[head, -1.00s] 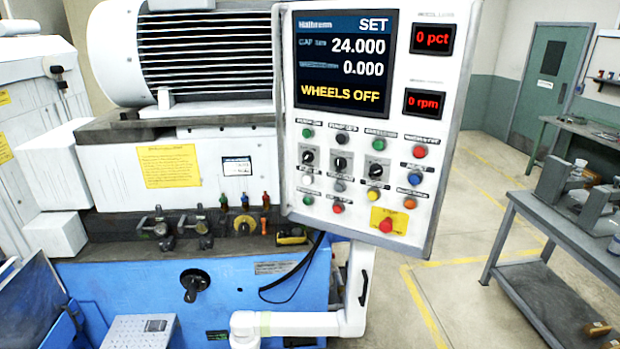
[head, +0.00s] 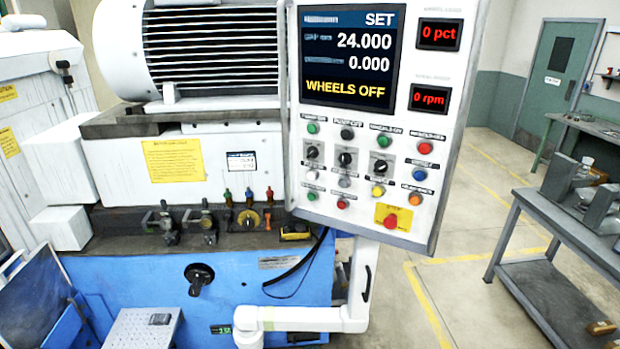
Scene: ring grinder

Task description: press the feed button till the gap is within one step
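The control panel (head: 290,150) hangs on a white arm in front of the grinder. Its screen (head: 349,58) reads SET, 24.000, 0.000 and WHEELS OFF in yellow. Two red displays beside it read 0 pct (head: 439,34) and 0 rpm (head: 429,99). Below are rows of green, black, white, yellow, red, blue and orange buttons and several black selector knobs (head: 345,159). A red emergency-type button (head: 390,221) sits on a yellow plate at the lower right. The button labels are too small to read surely, so I cannot tell which is the feed button. Neither gripper is in view.
The blue machine base (head: 230,275) carries valves and levers (head: 205,222) left of the panel. A grey bench (head: 560,230) with metal parts stands at the right. The floor (head: 450,215) between panel and bench is clear. A green door (head: 556,70) is behind.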

